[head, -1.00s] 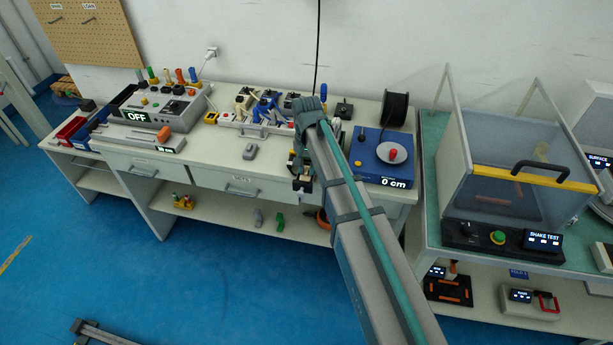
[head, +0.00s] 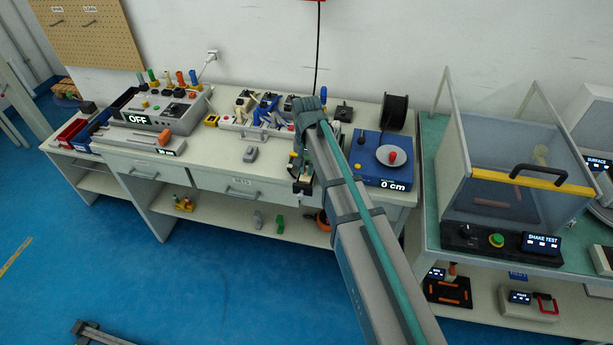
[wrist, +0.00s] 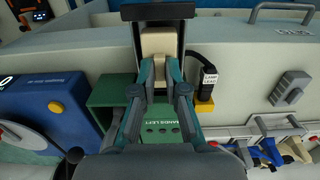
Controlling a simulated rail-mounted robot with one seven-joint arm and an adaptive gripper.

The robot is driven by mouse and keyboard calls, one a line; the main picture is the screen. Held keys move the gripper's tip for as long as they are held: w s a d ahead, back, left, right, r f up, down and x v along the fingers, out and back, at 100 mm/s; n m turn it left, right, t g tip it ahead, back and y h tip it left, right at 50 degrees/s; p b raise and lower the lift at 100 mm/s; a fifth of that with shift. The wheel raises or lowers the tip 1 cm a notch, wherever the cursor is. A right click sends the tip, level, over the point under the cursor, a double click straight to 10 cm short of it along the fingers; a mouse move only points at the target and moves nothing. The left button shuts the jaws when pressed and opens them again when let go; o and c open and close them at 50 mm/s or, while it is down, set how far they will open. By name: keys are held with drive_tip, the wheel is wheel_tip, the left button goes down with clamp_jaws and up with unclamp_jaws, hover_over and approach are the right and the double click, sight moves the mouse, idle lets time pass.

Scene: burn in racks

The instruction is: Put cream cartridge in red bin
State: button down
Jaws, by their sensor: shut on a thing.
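A cream block, the cartridge (wrist: 159,42), is between my gripper's (wrist: 160,75) fingertips in the wrist view, and the fingers are shut on it. A dark bracket-like part frames its far end; I cannot tell whether they touch. In the head view my gripper (head: 303,178) is at the bench's front edge, left of the blue device, partly hidden by my arm.
A blue bin (head: 84,139) stands beside the red one. The blue device (head: 378,168) reads 0 cm. A green box (wrist: 163,125) is below my fingers in the wrist view.

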drive_tip(key=shift+r+p, duration=1.2)
drive_tip(key=shift+r, duration=0.75)
drive_tip(key=s+d+r+n, duration=0.1)
drive_tip(key=s+d, duration=0.3)
drive_tip(key=d, duration=0.6)
drive_tip(key=s+d+r+n, duration=0.1)
drive_tip(key=s+d, duration=0.4)
drive_tip(key=d, duration=0.5)
drive_tip(key=shift+s+r, duration=0.15)
drive_tip(key=shift+r, duration=0.45)
